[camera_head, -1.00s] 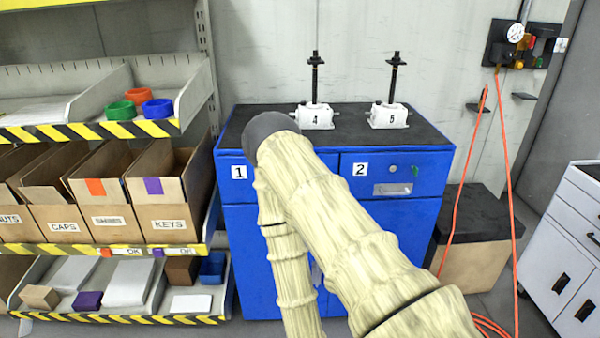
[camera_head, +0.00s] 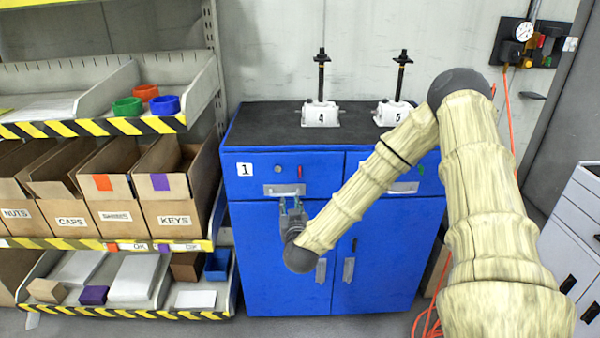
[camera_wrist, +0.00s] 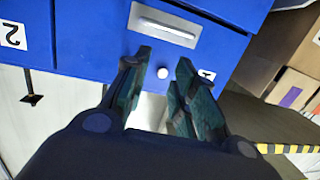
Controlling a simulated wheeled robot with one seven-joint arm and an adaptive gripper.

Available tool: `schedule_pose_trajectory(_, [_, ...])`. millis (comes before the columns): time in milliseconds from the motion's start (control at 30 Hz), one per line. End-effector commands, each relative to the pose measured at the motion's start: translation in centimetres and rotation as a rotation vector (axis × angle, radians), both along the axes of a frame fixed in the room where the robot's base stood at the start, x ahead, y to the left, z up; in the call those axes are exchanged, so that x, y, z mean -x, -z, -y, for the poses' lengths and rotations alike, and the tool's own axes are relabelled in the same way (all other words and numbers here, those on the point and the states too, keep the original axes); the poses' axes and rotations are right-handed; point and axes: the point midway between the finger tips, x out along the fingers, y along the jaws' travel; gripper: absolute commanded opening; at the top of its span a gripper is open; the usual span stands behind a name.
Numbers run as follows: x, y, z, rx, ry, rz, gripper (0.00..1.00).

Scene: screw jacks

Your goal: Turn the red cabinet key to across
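The red key (camera_head: 300,172) is a small upright red piece on the front of drawer 1 of the blue cabinet (camera_head: 262,235), right of a round silver knob (camera_head: 278,169). My gripper (camera_head: 291,203) is in front of the cabinet, below the drawer's handle, with its fingers upward in the head view. In the wrist view, which is turned over, my gripper (camera_wrist: 165,62) is open, with the silver knob (camera_wrist: 162,72) showing between its fingertips. The red key does not show there; a finger may hide it. I cannot tell whether the gripper touches anything.
The drawer 1 handle (camera_head: 283,190) sits just above my gripper. Two jacks, 4 (camera_head: 320,115) and 5 (camera_head: 393,112), stand on the cabinet top. Shelves with boxes (camera_head: 172,190) flank the cabinet on the left. A white drawer unit (camera_head: 572,225) stands at right.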

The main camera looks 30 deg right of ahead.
Motion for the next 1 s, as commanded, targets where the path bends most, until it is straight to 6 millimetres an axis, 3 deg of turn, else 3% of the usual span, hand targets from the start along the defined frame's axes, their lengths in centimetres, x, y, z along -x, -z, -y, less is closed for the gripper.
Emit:
schedule_pose_trajectory(100, [-0.5, -2.8, 2.7, 0.025, 0.069, 0.062, 0.27])
schedule_pose_trajectory(267, [-0.6, -4.4, 4.2, 0.042, 0.111, 0.096, 0.27])
schedule_pose_trajectory(467, [-1.9, -4.6, 5.2, 0.046, 0.118, 0.1, 0.27])
schedule_pose_trajectory(1000, [-8.7, -4.5, 9.2, 0.045, 0.115, 0.098, 0.27])
